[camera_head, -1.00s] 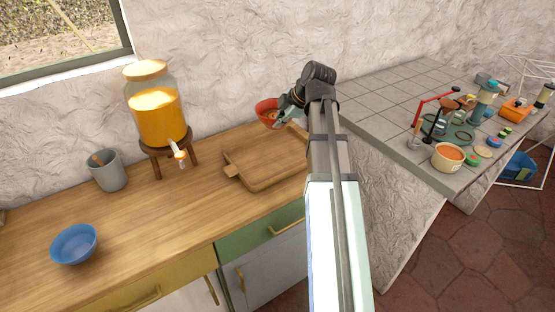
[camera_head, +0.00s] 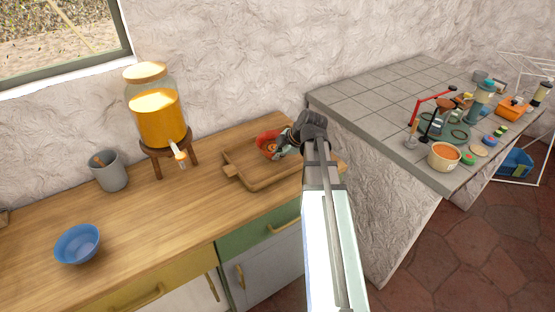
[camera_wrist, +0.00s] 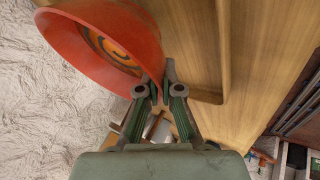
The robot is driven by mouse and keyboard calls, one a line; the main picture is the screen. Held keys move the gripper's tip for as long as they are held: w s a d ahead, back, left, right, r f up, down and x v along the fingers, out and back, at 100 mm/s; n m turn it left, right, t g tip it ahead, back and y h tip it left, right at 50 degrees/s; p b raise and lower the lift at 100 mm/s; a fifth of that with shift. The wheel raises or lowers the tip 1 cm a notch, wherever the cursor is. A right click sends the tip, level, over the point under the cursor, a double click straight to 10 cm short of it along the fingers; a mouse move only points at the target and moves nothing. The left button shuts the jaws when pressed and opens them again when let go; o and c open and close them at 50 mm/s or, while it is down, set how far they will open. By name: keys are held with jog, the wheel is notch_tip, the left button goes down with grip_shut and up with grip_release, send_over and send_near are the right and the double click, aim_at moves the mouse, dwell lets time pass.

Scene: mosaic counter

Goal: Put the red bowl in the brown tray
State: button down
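The red bowl (camera_head: 268,143) shows over the back part of the brown wooden tray (camera_head: 262,183) in the head view. In the wrist view the red bowl (camera_wrist: 100,45) fills the upper left, with an orange swirl pattern inside. My gripper (camera_head: 285,146) is at the bowl's right side, and its fingers (camera_wrist: 161,92) close on the bowl's rim. The tray's edge (camera_wrist: 208,96) shows beside the bowl in the wrist view. Whether the bowl's base touches the tray is hard to tell. My arm hides the tray's right part in the head view.
A juice dispenser (camera_head: 157,110) on a wooden stand is left of the tray. A grey cup (camera_head: 108,171) and a blue bowl (camera_head: 77,244) stand further left. The textured wall (camera_head: 220,60) is close behind. A tiled counter (camera_head: 375,105) with several objects is at the right.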

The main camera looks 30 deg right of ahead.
jog(key=shift+f, duration=1.35)
jog(key=shift+f, duration=0.1)
jog(key=c, duration=1.3)
grip_release()
jog(key=shift+s+r, duration=0.1)
jog(key=shift+r, duration=0.1)
jog(key=b+v, duration=0.1)
jog(key=v, duration=1)
jog(key=shift+s+d+r+b, duration=0.2)
jog(key=shift+r+b, duration=0.1)
jog(key=shift+b, duration=0.05)
